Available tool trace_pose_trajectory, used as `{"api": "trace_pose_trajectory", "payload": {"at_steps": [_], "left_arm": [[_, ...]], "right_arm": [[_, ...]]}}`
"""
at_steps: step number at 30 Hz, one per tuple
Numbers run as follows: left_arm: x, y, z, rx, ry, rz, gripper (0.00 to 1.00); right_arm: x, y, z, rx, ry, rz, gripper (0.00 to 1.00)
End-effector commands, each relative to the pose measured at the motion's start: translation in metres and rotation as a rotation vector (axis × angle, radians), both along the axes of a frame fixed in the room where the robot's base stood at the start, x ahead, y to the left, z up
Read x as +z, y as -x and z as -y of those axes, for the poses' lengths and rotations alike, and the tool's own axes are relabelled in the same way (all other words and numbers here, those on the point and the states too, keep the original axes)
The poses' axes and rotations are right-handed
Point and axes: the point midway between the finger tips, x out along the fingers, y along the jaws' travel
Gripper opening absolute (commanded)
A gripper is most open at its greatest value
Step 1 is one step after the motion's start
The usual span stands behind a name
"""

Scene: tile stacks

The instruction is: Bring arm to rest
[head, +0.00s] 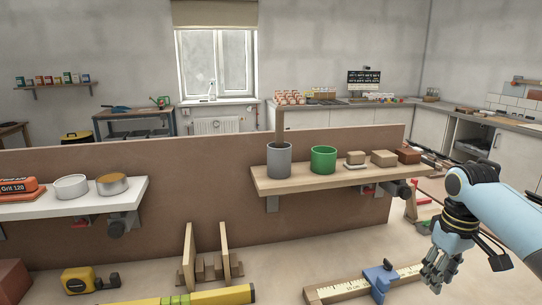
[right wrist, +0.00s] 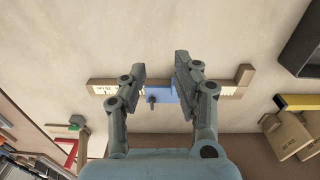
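My right arm comes in from the right in the head view. Its gripper (head: 438,280) hangs pointing down over the right front of the bench. In the right wrist view the fingers of this gripper (right wrist: 160,70) stand apart with nothing held between them. Beyond the fingers lies a wooden ruler (right wrist: 230,89) with a blue slider (right wrist: 158,95), apart from the gripper. In the head view the ruler (head: 342,289) and its blue slider (head: 380,278) lie left of the gripper. My left arm and gripper are not in view.
A wooden shelf (head: 262,183) holds a grey cup (head: 279,161), a green cup (head: 323,160) and several blocks. A white shelf (head: 125,196) stands at left. A tape measure (head: 77,280), a wooden rack (head: 190,255) and a yellow level (head: 205,297) lie in front.

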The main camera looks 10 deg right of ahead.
Motion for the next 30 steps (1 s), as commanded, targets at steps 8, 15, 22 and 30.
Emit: {"api": "trace_pose_trajectory", "payload": {"at_steps": [8,15,22,30], "left_arm": [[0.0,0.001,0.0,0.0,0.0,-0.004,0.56],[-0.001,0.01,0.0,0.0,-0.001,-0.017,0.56],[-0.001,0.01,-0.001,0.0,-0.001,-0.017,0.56],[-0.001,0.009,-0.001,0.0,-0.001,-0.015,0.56]], "right_arm": [[-0.016,0.031,-0.028,0.031,0.029,0.032,0.31],[-0.025,0.083,-0.067,0.057,0.052,0.09,0.31],[-0.013,0.151,-0.108,0.052,0.058,0.171,0.31],[0.021,0.21,-0.133,0.012,0.055,0.252,0.31]]}}
